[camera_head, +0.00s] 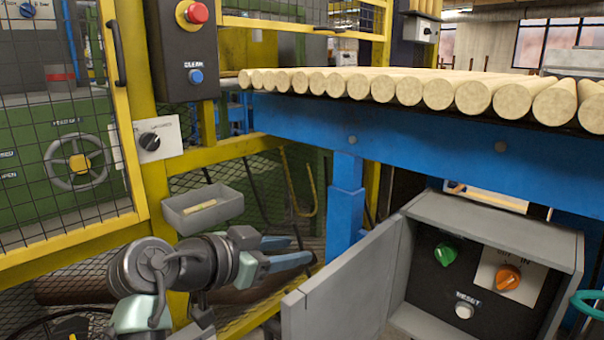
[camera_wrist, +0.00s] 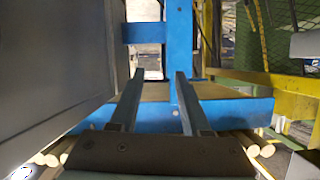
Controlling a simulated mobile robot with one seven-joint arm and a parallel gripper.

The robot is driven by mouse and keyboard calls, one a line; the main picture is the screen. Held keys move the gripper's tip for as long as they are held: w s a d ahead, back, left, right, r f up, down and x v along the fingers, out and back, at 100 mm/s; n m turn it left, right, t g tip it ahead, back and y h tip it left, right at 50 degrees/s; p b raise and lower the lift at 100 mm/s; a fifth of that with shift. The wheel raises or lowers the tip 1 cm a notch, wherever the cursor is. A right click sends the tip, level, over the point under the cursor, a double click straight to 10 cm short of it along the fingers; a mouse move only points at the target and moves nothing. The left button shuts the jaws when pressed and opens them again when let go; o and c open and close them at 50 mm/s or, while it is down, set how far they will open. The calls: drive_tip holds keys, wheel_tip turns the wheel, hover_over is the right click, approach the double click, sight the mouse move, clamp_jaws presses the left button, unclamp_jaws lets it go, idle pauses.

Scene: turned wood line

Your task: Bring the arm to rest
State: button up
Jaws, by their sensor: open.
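My gripper (camera_head: 290,252) is at the lower middle of the head view, with its two blue-grey fingers pointing right. The fingers are apart with nothing between them. In the wrist view my gripper (camera_wrist: 158,75) also shows open and empty, with the blue frame beyond the fingers. My arm is bent low at the left of the head view. The gripper is left of the open grey door (camera_head: 345,285) of a control box (camera_head: 500,225); I see no contact.
A blue conveyor (camera_head: 420,145) carries a row of round wood billets (camera_head: 438,93). A grey tray (camera_head: 203,210) hangs on the yellow guard frame (camera_head: 150,190) behind my arm. The box holds a green knob (camera_head: 445,254), an orange knob (camera_head: 507,277) and a reset button (camera_head: 464,311).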

drive_tip(key=s+d+r+n+t+y+p, duration=0.2)
drive_tip(key=r+t, duration=0.3)
drive_tip(key=r, duration=0.6)
drive_tip(key=s+d+r+n+t+y+p, duration=0.1)
drive_tip(key=s+d+r+n+t+y, duration=0.2)
drive_tip(key=r, duration=0.8)
drive_tip(key=s+a+r+n+t+y+p, duration=0.2)
drive_tip(key=s+r+n+t+y, duration=0.2)
drive_tip(key=s+r+t, duration=0.85)
drive_tip(key=s+r+g+p, duration=0.1)
drive_tip(key=s+r+p, duration=0.1)
drive_tip(key=r+p, duration=1.7)
drive_tip(key=s+r+g+p, duration=0.2)
drive_tip(key=r+p, duration=1.7)
drive_tip(key=r, duration=0.2)
drive_tip(key=shift+s+a+r+n, duration=0.15)
drive_tip(key=shift+a+r+n, duration=0.1)
drive_tip(key=shift+n, duration=0.15)
drive_tip(key=shift+f, duration=0.1)
